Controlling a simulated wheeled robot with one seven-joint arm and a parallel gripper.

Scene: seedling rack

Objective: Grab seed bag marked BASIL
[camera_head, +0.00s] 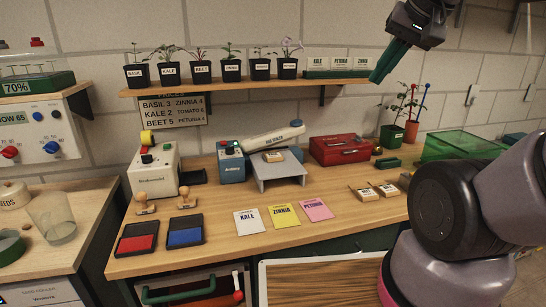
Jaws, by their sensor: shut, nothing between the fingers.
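My gripper (379,77) is shut and empty, with its green fingers pointing down at the upper right, at the right end of the wall shelf. Two small pale bags, a left one (365,195) and a right one (388,189), lie on the right part of the wooden bench, well below my gripper. Another small bag (273,156) lies on the grey stand (280,170) at the bench's middle. The print on these bags is too small to read surely, so I cannot tell which is marked BASIL. A potted seedling marked BASIL (137,76) stands on the shelf.
KALE (248,222), ZINNIA (285,215) and PETUNIA (316,209) cards lie at the bench front. A red box (339,149), a green bin (460,146) and a plant pot (391,137) stand behind. The shelf (225,86) holds several pots. My arm covers the bench's right end.

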